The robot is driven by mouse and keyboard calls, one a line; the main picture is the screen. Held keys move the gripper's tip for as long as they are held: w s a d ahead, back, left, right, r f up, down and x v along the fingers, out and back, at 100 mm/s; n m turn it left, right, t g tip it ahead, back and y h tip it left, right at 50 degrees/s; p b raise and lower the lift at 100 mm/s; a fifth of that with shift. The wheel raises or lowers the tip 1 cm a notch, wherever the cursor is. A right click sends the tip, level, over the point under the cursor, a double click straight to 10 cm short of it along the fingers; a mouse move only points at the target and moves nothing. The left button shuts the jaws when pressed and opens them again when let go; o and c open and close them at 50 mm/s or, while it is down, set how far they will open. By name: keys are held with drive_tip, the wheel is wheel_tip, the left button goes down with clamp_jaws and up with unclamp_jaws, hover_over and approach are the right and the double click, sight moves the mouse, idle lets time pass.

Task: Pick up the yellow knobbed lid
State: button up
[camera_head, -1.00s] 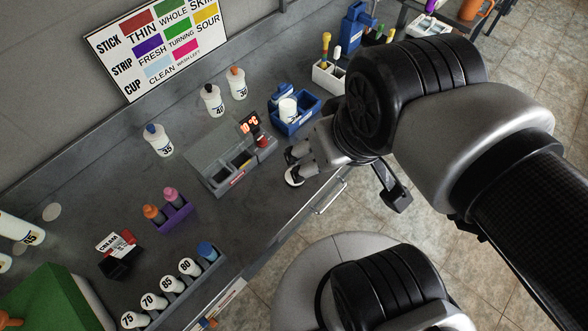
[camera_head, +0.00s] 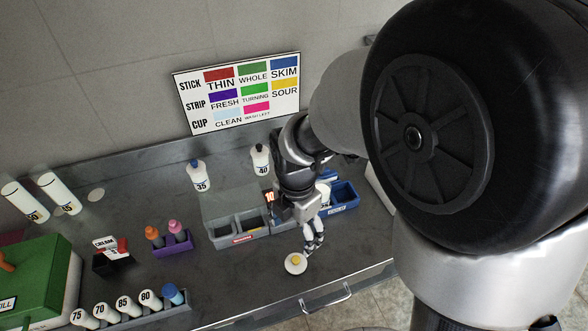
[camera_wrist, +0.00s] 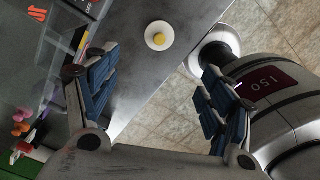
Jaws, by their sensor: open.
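The yellow knobbed lid (camera_head: 296,263) is a small white disc with a yellow knob, lying flat on the dark counter near its front edge. In the wrist view the lid (camera_wrist: 159,36) shows beyond the fingertips, between the two finger lines and toward the left one. My gripper (camera_head: 312,240) is above the counter, just up and right of the lid in the head view, apart from it. In the wrist view my gripper (camera_wrist: 150,82) has its blue-padded fingers spread wide with nothing between them.
A grey two-compartment bin (camera_head: 237,230) and a blue caddy (camera_head: 342,197) stand behind the lid. A purple holder (camera_head: 174,243) and a rack of numbered bottles (camera_head: 135,317) are to the left. A drawer handle (camera_head: 327,299) juts from the counter front. Counter left of the lid is clear.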

drive_tip(key=b, duration=0.4)
hover_over(296, 259)
wheel_tip(296, 259, down, 11)
drive_tip(key=shift+r, duration=0.1)
drive_tip(key=shift+f+b, duration=1.1)
drive_tip(key=shift+f, duration=1.6)
drive_tip(key=shift+r, duration=0.1)
drive_tip(key=c, duration=1)
